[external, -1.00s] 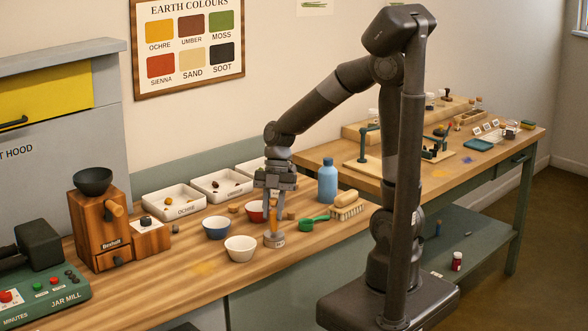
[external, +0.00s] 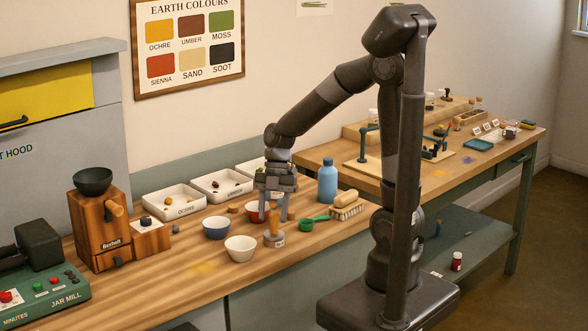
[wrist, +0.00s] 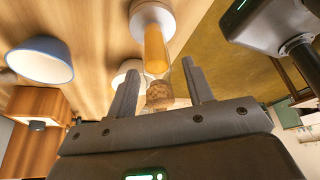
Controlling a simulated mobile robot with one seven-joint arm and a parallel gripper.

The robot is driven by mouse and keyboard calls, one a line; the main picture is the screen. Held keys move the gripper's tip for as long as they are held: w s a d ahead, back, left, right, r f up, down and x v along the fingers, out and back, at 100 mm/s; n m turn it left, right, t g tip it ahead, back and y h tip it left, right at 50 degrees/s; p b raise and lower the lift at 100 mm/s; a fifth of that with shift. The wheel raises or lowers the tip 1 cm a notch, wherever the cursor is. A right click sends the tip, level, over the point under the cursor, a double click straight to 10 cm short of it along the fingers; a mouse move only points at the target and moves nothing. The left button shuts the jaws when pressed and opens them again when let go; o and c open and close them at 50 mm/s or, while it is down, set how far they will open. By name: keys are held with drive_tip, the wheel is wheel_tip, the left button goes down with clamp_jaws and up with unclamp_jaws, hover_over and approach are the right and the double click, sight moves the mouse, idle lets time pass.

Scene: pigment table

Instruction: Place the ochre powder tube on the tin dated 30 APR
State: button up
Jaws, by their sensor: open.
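The ochre powder tube (external: 274,226), clear with ochre inside and a cork on top, stands upright on a small pale round tin (external: 275,239) at the front of the bench. The tin's date is too small to read. In the wrist view the tube (wrist: 155,48) rises from the pale tin (wrist: 153,14), its cork toward me. My gripper (external: 279,216) is open and empty just above and behind the tube. In the wrist view its fingers (wrist: 161,80) are spread on either side of the cork, with gaps between.
A white bowl (external: 240,249) and a blue bowl (external: 216,228) stand left of the tin. A red bowl (external: 252,213) is behind. A green scoop (external: 308,225), a brush (external: 347,211) and a blue bottle (external: 327,183) are to the right. Bare bench lies front left.

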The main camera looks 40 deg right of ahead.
drive_tip(key=v, duration=1.2)
drive_tip(key=s+d+r+m+t+h, duration=0.1)
drive_tip(key=s+d+m+t, duration=0.3)
drive_tip(key=m, duration=0.8)
drive_tip(key=s+d+r+m+t+h, duration=0.1)
drive_tip(key=s+d+m+t, duration=0.3)
drive_tip(key=d+m, duration=0.5)
drive_tip(key=s+m+h, duration=0.1)
drive_tip(key=m, duration=0.2)
drive_tip(key=shift+r+m+h, duration=0.2)
drive_tip(key=shift+m+h, duration=0.2)
